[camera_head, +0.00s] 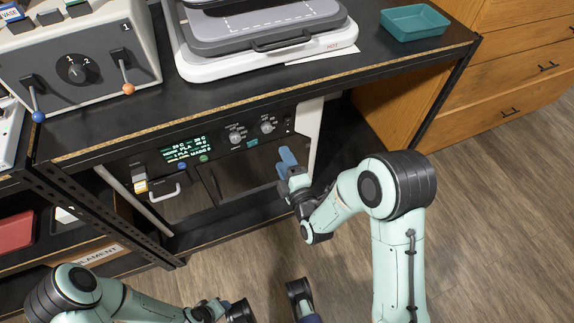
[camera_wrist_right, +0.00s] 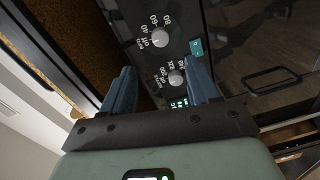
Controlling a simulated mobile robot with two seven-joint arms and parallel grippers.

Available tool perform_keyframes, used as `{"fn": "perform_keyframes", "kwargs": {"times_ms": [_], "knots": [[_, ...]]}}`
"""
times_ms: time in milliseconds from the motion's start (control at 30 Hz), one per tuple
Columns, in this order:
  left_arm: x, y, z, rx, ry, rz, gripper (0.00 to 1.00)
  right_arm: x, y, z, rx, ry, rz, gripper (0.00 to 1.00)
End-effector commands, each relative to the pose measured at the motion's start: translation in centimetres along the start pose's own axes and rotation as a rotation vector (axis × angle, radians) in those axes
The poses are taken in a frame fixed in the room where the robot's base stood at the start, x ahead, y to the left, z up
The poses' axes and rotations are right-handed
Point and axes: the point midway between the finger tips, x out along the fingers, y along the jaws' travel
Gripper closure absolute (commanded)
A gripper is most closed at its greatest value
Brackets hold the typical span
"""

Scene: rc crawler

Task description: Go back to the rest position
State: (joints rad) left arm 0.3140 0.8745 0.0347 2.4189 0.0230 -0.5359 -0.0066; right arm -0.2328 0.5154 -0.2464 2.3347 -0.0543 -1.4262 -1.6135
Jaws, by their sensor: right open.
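My right gripper (camera_head: 287,158) is in front of the lower machine's control panel, near its right end, in the head view. In the right wrist view my right gripper (camera_wrist_right: 161,73) has its two blue fingers apart, with nothing held between them. The panel's knobs (camera_wrist_right: 176,77) show beyond and between the fingers; I cannot tell the exact distance. My left arm (camera_head: 150,306) comes in low at the left of the head view. Its hand is cut by the bottom edge, so its jaw state is unclear.
The machine with a lit display (camera_head: 187,149) sits on the shelf under the black worktop (camera_head: 120,125). On top are a grey control box (camera_head: 75,65), a white-framed press (camera_head: 265,45) and a teal tray (camera_head: 415,22). Wooden drawers (camera_head: 525,60) stand right. Floor (camera_head: 500,200) is clear at right.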

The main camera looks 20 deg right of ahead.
Motion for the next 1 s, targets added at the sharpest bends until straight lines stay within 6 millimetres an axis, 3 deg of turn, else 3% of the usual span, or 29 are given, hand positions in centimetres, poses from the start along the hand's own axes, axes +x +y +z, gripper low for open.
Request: {"fn": "perform_keyframes", "kwargs": {"times_ms": [200,767,867,967,1000], "knots": [[-0.1,0.0,0.2,0.001,-0.006,0.0,0.57,-1.6,0.0,0.0,0.0,0.001,-0.001,0.4],[-0.1,0.0,0.2,0.0,-0.006,0.0,0.57,-1.7,-0.2,0.1,0.005,-0.001,-0.006,0.4],[-0.1,0.0,0.2,0.0,-0.006,0.0,0.57,-1.9,-2.0,0.7,0.072,-0.018,-0.066,0.4],[-0.1,0.0,0.2,0.0,-0.006,0.0,0.57,-2.9,-6.5,2.0,0.249,-0.073,-0.211,0.4],[-0.1,0.0,0.2,0.0,-0.006,0.0,0.57,-3.7,-9.0,2.7,0.351,-0.114,-0.29,0.4]]}}
